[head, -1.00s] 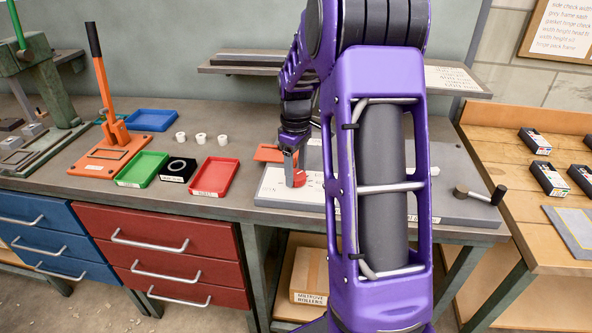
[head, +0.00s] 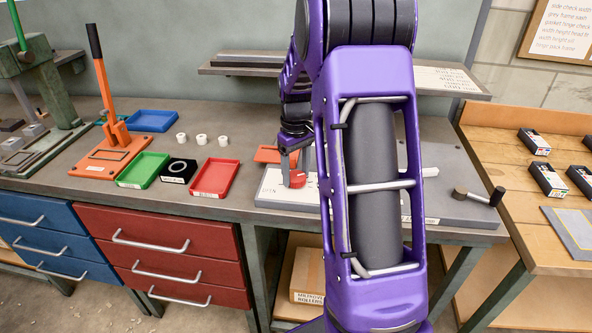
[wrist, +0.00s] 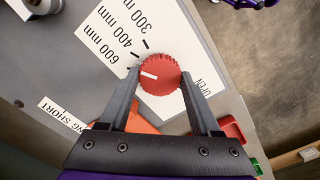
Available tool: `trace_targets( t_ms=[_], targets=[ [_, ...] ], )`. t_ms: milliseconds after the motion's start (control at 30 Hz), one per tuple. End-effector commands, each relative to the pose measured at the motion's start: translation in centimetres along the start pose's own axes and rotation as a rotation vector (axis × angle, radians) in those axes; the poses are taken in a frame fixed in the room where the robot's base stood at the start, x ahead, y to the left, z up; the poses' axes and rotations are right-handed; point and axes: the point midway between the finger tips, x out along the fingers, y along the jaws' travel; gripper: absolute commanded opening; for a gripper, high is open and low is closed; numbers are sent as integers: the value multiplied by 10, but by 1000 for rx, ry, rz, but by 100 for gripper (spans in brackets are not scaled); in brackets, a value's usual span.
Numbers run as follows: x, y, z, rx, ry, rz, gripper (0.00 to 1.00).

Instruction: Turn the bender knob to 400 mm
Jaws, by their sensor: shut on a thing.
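The bender knob (wrist: 160,74) is a red ridged disc with a white pointer line, on a white label plate (wrist: 172,108). My gripper (wrist: 160,73) has one finger on each side of the knob and is shut on it. The pointer faces left in the wrist view, close to the 600 mm side of the scale. The 400 mm mark (wrist: 118,39) lies further up, between 600 mm and 300 mm. In the head view the knob (head: 300,177) shows at my gripper (head: 293,168), and my arm hides much of the bender.
An "OPEN" label lies right of the knob in the wrist view. A black-handled lever (head: 480,196) is at the bench's right end. A red tray (head: 215,177), a green tray (head: 142,169) and white rollers (head: 201,140) stand to the left.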

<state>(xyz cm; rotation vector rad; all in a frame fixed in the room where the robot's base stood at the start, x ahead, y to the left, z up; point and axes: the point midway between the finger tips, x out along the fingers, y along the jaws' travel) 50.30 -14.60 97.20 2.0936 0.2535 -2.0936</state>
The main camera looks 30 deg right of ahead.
Motion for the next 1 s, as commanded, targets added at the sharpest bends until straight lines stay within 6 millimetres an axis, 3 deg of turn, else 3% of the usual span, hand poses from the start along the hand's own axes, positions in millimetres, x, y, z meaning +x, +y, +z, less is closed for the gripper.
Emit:
trace_targets(
  t_ms=[400, 867, 900, 1000],
  targets=[
    [0, 0, 0, 173, -1, 0, 9],
    [0, 0, 0, 189, 0, 0, 9],
    [0, 0, 0, 189, 0, 0, 68],
    [0, 0, 0, 189, 0, 0, 86]
  ],
)
